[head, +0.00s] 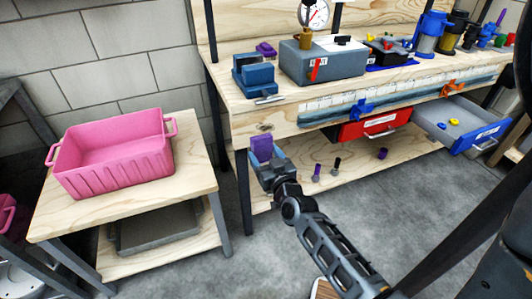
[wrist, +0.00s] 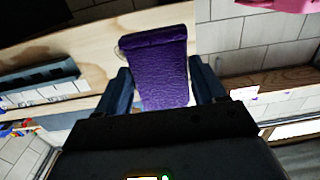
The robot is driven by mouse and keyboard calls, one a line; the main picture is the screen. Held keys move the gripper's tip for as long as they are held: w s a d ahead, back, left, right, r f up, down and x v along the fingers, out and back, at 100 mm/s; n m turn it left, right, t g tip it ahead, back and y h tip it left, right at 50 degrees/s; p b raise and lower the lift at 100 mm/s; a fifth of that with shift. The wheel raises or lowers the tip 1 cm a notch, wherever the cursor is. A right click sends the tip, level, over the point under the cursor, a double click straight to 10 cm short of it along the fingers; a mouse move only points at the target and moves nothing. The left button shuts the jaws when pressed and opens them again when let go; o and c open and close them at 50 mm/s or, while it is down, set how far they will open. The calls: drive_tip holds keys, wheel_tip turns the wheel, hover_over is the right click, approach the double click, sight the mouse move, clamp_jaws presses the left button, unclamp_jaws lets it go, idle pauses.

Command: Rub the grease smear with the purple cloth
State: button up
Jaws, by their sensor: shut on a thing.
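The purple cloth (head: 261,146) is held in my gripper (head: 268,165), in front of the left end of the workbench. In the wrist view the cloth (wrist: 157,62) stands up between the two blue fingers of my gripper (wrist: 164,85), its top edge folded over. A small brownish mark (head: 264,127) on the bench's wooden front face, just above the cloth, may be the grease smear; I cannot be sure. In the head view the cloth appears just below this mark. Whether it touches the wood cannot be told.
The workbench top (head: 232,96) carries a blue vise (head: 254,75) and a grey box (head: 322,62). A red drawer (head: 372,126) and an open grey drawer (head: 465,122) stick out at right. A pink crate (head: 118,178) stands on a low table (head: 195,196) at left.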

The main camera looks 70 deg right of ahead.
sight(266, 129)
drive_tip(key=shift+s+d+r+h, duration=0.25)
drive_tip(key=shift+s+d+h, duration=0.05)
drive_tip(key=shift+d, duration=0.05)
drive_tip(key=shift+b+x, duration=0.8)
drive_tip(key=shift+x, duration=2.05)
drive_tip(key=shift+x, duration=0.9)
drive_tip(key=shift+f, duration=0.15)
drive_tip(key=shift+s+d+f+b, duration=0.2)
drive_tip(key=shift+s+d+b, duration=0.35)
drive_tip(key=shift+b, duration=0.7)
drive_tip(key=shift+s+d+r+b, duration=0.2)
drive_tip(key=shift+s+d+b, duration=0.45)
drive_tip(key=shift+s+b, duration=0.5)
